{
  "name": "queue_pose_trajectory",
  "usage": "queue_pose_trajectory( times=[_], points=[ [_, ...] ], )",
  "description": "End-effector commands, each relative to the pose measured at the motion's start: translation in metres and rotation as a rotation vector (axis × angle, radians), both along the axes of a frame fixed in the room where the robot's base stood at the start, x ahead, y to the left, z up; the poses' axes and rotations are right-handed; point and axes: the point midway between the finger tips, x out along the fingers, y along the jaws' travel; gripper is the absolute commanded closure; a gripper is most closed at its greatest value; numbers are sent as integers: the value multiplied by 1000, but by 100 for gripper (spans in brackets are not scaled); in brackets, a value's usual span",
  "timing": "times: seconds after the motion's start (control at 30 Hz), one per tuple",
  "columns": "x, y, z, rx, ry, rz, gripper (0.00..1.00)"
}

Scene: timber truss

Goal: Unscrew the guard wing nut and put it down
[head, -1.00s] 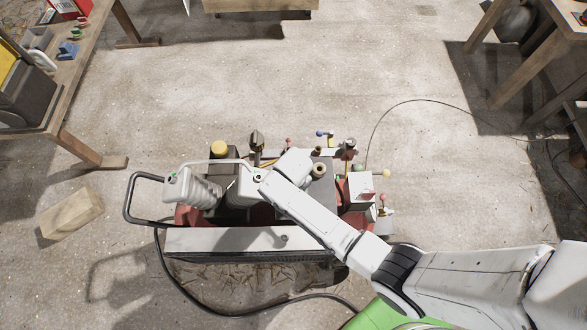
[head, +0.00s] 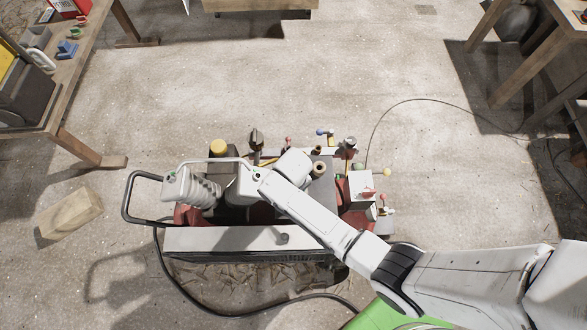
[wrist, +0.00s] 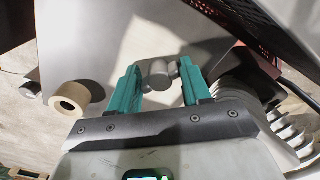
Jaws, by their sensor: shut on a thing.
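The guard wing nut (wrist: 158,71) shows in the wrist view as a grey metal piece between the two teal fingers of my gripper (wrist: 160,80). My gripper is shut on it. Behind it is a smooth grey surface of the machine (wrist: 105,35); I cannot tell whether the nut still touches it. In the head view my arm covers the gripper and the nut, above the middle of the red and grey machine (head: 215,240).
A tan ring-shaped part (wrist: 76,98) lies left of the gripper, and ribbed metal fins (wrist: 275,130) are close on its right. Coloured knobs and levers (head: 320,132) stand along the machine's far side. A black cable (head: 185,285) and a wood block (head: 70,216) lie on the floor.

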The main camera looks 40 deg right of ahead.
Motion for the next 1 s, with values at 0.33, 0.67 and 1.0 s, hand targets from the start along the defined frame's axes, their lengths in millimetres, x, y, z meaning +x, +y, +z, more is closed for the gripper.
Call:
queue_pose_trajectory(
  times=[0.33,0.67,1.0],
  points=[
    [-3,0,-8,2,2,-1,100],
    [-4,2,-10,6,4,-3,22],
    [-5,3,-11,6,5,0,22]
  ],
)
